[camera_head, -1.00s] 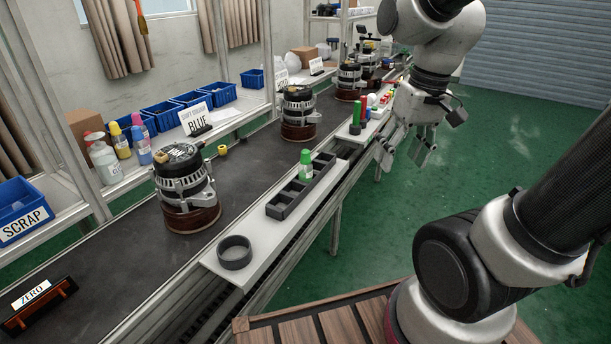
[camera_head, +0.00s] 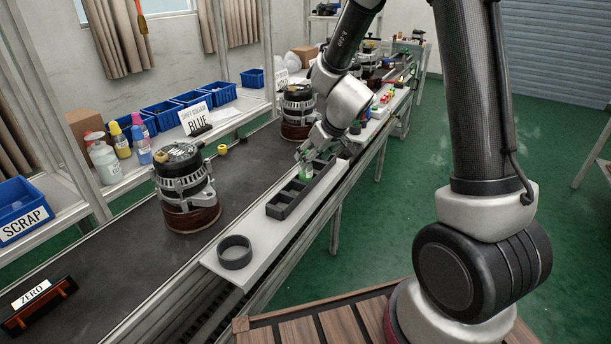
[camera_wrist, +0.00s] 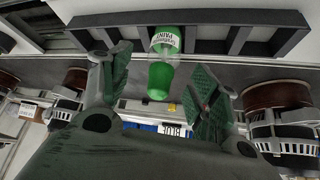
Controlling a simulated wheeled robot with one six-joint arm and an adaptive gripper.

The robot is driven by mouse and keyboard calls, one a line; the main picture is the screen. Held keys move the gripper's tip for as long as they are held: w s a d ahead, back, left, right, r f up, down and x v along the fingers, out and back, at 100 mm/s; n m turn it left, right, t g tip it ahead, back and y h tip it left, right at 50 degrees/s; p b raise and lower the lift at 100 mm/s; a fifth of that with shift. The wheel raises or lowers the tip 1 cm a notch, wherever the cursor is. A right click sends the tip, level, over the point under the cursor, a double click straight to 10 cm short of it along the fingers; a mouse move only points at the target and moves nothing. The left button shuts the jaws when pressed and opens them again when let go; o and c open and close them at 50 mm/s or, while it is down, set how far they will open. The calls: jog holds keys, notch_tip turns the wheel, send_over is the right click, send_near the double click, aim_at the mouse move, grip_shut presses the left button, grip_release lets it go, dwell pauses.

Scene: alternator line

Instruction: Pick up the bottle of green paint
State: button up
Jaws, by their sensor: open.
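The bottle of green paint (camera_head: 306,171) stands in a compartment of the black divided rack (camera_head: 284,203) on the white side shelf. In the wrist view the green bottle (camera_wrist: 162,62) shows between my two fingers, with a white label reading paint. My gripper (camera_head: 308,158) is at the bottle from above and behind, with its fingers spread apart. In the wrist view my gripper (camera_wrist: 162,70) is open, with a gap visible on both sides of the bottle. The upper part of the bottle is mostly hidden by the gripper in the head view.
A dark ring (camera_head: 234,252) lies on the near end of the white shelf. Alternators (camera_head: 186,190) stand on the dark conveyor beside it. Small coloured items (camera_head: 385,97) stand farther along.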

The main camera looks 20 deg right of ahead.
aim_at(306, 174)
jog(key=x, duration=0.6)
jog(key=shift+s+a, duration=0.15)
jog(key=c, duration=1.1)
